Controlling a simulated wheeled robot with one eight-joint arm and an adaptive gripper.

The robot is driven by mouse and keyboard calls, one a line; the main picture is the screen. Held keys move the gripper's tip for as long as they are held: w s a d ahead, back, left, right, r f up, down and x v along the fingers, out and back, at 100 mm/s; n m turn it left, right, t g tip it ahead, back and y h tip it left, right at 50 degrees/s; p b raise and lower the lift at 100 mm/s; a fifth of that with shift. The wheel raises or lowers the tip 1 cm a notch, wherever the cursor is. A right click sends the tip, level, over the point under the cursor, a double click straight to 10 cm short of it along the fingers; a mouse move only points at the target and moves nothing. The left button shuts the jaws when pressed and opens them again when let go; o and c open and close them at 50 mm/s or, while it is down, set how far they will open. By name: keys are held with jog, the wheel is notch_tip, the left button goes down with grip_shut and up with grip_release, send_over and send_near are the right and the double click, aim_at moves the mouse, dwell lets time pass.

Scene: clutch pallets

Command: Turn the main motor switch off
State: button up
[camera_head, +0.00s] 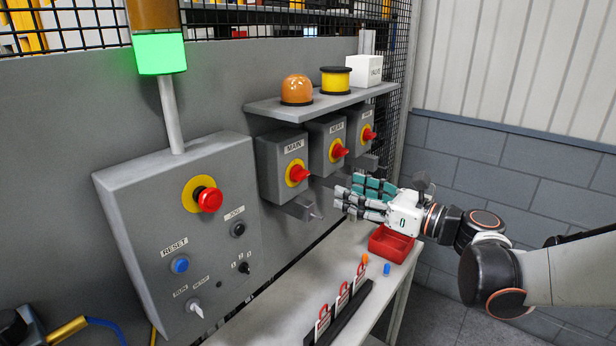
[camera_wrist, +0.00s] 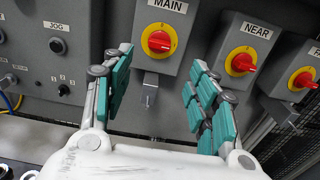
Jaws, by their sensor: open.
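The main motor switch (camera_head: 297,174) is a red rotary knob on a yellow disc, on a grey box labelled MAIN. In the wrist view the MAIN knob (camera_wrist: 159,42) sits ahead, above the gap between my fingers. Beside it is the NEAR switch (camera_head: 338,151), of the same kind, also seen in the wrist view (camera_wrist: 242,63). A third such switch (camera_head: 368,134) is further right. My gripper (camera_head: 362,197) is open and empty, to the right of and below the MAIN knob, apart from it. Its teal-padded fingers (camera_wrist: 160,90) are spread.
A grey panel on the left carries a red emergency button (camera_head: 209,199) and a blue reset button (camera_head: 180,265). A shelf (camera_head: 275,106) juts out above the switches. Below, a table (camera_head: 262,325) holds a red bin (camera_head: 378,254) and several red padlock tags. A lamp (camera_head: 161,54) glows green.

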aim_at(305, 176)
jog(key=b+x, duration=0.1)
jog(key=x, duration=1.2)
jog(key=shift+b, duration=0.3)
jog(key=shift+d, duration=0.1)
jog(key=c, duration=1.1)
